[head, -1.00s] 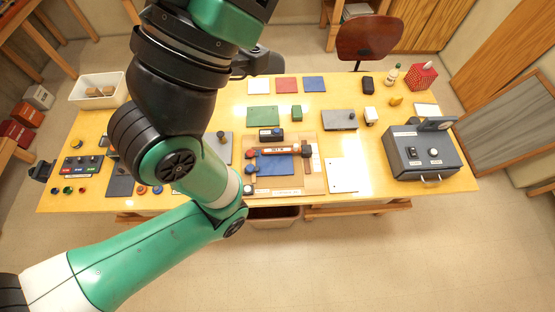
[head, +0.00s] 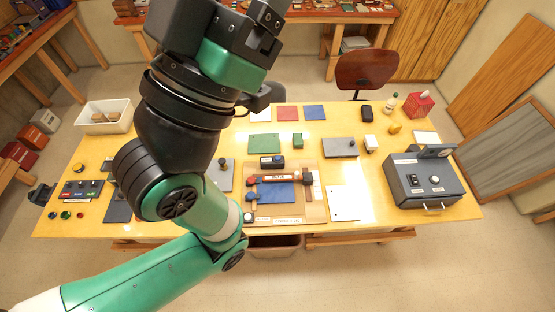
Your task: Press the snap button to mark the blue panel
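A blue panel (head: 280,193) lies flat in a light wooden fixture (head: 312,213) near the middle of the table. A bar with a red end (head: 254,182) crosses the panel's far edge, and a dark block (head: 308,179) stands at its right end. A small dark box with a blue face (head: 271,162) sits just behind the fixture. A white round button-like part (head: 249,217) is at the fixture's front left; I cannot tell which part is the snap button. My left gripper (head: 268,17) is high above the table, partly cut off by the top edge; its fingers are unclear. My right gripper is out of view.
My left arm hides part of the table's left half. A grey case with knobs (head: 413,190) stands at the right. White (head: 343,203), green (head: 264,144), red (head: 287,113) and another blue panel (head: 314,112) lie around. A white bin (head: 103,128) is back left.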

